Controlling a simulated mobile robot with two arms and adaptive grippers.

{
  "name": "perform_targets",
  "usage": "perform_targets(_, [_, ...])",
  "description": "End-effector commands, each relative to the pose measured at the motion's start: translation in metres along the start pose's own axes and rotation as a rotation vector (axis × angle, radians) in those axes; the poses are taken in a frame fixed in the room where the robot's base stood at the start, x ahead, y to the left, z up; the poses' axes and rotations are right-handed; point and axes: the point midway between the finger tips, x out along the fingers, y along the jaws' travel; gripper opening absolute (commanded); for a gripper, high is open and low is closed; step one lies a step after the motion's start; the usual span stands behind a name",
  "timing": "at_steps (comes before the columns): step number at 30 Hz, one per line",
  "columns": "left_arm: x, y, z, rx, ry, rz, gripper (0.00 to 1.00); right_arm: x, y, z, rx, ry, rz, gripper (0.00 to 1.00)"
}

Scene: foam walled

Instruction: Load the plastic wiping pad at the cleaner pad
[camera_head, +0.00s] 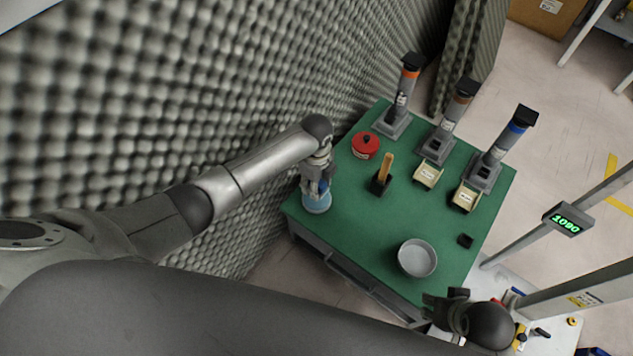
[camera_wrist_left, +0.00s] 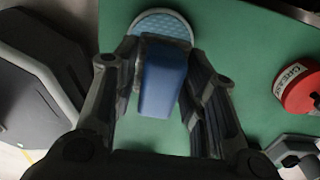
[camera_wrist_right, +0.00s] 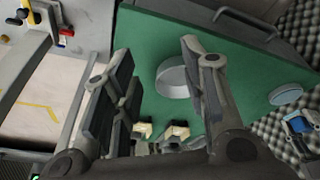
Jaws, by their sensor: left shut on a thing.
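My left gripper (camera_head: 318,172) is shut on a blue block (camera_wrist_left: 163,85), which looks like the plastic wiping pad. It holds the block over the left front corner of the green table. A round light-blue pad (camera_head: 317,204), which looks like the cleaner pad, lies at that corner, close by the held block. It also shows in the left wrist view (camera_wrist_left: 160,22), partly hidden by the block, and in the right wrist view (camera_wrist_right: 287,94). I cannot tell whether block and round pad touch. My right gripper (camera_head: 444,298) is open and empty near the table's right front corner.
The green table (camera_head: 350,235) carries a red grease tin (camera_head: 365,145), a wooden-handled tool (camera_head: 385,168), a grey bowl (camera_head: 417,258) and a small black block (camera_head: 465,241). Three upright tubes stand behind two cream boxes. A foam wall (camera_head: 230,70) borders the left side.

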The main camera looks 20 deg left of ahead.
Motion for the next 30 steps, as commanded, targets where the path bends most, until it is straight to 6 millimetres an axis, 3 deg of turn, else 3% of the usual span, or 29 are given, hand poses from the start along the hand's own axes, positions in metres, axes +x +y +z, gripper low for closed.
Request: perform_targets(30, [-0.019, 0.0, 0.0, 0.0, 0.0, 0.0, 0.21, 0.071, -0.004, 0.024, -0.006, -0.039, -0.007, 0.4])
